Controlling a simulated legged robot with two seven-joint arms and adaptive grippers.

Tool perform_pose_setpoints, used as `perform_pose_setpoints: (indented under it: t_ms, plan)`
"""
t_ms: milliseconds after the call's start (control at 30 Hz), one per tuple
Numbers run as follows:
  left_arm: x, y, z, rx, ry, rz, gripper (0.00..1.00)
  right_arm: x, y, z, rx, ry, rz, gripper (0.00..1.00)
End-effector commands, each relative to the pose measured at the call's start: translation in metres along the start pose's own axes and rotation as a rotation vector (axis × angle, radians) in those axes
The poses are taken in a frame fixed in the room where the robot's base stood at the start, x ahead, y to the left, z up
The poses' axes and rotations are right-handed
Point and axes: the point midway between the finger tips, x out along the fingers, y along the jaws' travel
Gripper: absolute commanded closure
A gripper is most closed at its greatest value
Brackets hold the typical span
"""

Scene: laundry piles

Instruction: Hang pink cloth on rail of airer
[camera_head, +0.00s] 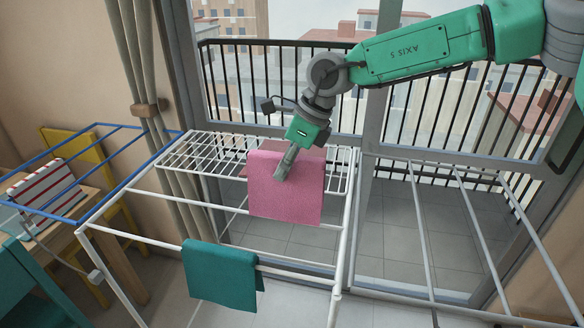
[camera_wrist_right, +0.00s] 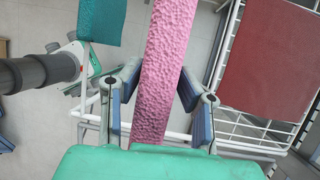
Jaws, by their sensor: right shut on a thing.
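The pink cloth (camera_head: 300,200) hangs down flat from my right gripper (camera_head: 284,170), in front of the airer's wire shelf in the head view. In the right wrist view the pink cloth (camera_wrist_right: 164,65) runs as a strip between the fingers of my right gripper (camera_wrist_right: 158,85), which is shut on it. The airer (camera_head: 110,233) has white rails. The cloth's lower part covers part of a rail, and I cannot tell whether it touches it. My left gripper is not in view.
A teal cloth (camera_head: 220,275) hangs over the airer's front rail. A red cloth (camera_wrist_right: 270,60) lies by the white wire shelf (camera_head: 205,155), mostly hidden in the head view. A blue rack (camera_head: 97,175) stands left; white rails on the right (camera_head: 480,240) are bare.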

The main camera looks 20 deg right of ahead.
Motion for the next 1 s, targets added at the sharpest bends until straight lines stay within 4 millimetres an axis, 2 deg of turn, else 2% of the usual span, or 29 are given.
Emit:
perform_pose_setpoints:
  t_ms: [500,1000]
  plan:
    - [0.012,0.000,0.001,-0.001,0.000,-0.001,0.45,0.036,-0.008,-0.024,0.001,-0.006,0.005,1.00]
    - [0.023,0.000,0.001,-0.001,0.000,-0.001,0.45,0.075,-0.008,-0.032,-0.001,-0.001,0.001,1.00]
